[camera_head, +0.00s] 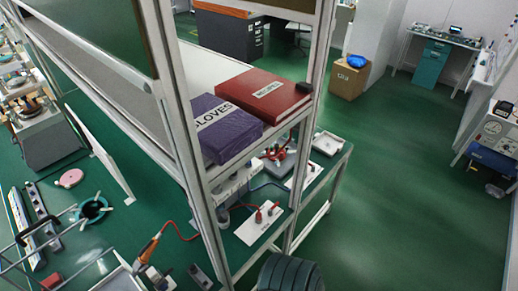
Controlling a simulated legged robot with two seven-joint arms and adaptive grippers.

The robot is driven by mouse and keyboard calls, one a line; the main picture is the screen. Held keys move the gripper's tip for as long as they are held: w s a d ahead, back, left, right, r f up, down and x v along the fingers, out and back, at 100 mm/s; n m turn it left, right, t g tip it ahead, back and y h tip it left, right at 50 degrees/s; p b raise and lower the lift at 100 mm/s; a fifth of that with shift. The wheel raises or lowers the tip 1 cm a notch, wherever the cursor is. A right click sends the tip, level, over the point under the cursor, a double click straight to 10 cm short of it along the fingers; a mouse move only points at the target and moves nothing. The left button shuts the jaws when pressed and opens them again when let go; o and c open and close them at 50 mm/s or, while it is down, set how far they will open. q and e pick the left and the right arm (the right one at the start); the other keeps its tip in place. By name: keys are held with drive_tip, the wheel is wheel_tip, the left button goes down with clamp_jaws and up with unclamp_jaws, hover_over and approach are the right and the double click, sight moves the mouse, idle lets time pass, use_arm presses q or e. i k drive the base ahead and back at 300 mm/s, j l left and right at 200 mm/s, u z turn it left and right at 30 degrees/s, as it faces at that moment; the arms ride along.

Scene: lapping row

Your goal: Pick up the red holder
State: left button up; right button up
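No single thing is clearly marked as the red holder. A red, thick binder-like box (263,92) with a white label lies on the upper shelf, right beside a purple box (222,128) lettered GLOVES. A small red device (279,152) with a dark part sits on the lower bench behind the shelf post. A small red block (47,282) lies at the bottom left. Neither of my grippers shows in the head view.
A metal frame post (186,130) stands in front of the shelf. A white plate (258,222) with red plugs lies on the lower bench. An orange-handled tool (148,250) trails a red cable. A pink disc (70,178) lies left. Green floor (400,190) is clear at right.

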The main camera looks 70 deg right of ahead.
sight(277, 160)
drive_tip(key=z, duration=2.45)
drive_tip(key=i+l+u, duration=0.1)
drive_tip(key=u, duration=0.35)
drive_tip(key=i+l+u, duration=0.15)
drive_tip(key=l, duration=0.3)
drive_tip(key=i+l+u, duration=0.2)
drive_tip(key=l, duration=0.25)
drive_tip(key=i+l+u, duration=0.15)
drive_tip(key=l, duration=0.35)
drive_tip(key=l+u, duration=0.15)
drive_tip(key=l, duration=0.35)
